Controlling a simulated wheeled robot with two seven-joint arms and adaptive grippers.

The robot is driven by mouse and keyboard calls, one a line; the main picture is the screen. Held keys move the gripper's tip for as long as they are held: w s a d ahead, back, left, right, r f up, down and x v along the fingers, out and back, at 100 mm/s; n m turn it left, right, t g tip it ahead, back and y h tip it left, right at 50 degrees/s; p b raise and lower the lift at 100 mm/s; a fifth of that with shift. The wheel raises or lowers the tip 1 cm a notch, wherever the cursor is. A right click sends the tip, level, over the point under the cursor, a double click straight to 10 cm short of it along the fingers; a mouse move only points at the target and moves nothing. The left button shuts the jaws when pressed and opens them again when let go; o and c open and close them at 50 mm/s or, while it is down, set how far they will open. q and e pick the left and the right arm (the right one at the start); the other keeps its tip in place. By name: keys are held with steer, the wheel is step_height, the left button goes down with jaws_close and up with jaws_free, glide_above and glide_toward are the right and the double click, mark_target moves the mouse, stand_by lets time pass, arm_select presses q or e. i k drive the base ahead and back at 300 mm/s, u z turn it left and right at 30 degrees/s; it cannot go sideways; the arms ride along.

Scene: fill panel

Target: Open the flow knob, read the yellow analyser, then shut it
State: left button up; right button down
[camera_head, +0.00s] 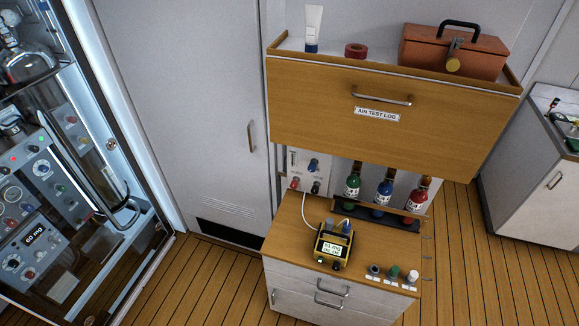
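The yellow analyser (321,258) stands on the wooden counter, with a lit greenish display (331,248) whose digits are too small to read surely. A thin white hose (304,213) runs between the analyser and the white fill panel (296,171) behind it. The panel carries a blue knob (313,164), a red knob (294,183) and a dark knob (316,187). I cannot tell which is the flow knob, or whether it is open or shut. Neither of my grippers shows in the head view.
A wooden AIR TEST LOG drawer front (330,112) overhangs the panel. Green, blue and red bottles (383,192) stand right of the panel. Small caps (393,271) line the counter's front right. A glass-fronted cabinet (100,180) stands left. The plank floor (500,270) at right is clear.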

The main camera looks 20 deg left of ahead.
mark_target(312, 168)
steer(key=u, duration=0.55)
steer(key=i, duration=0.55)
steer(key=u, duration=0.35)
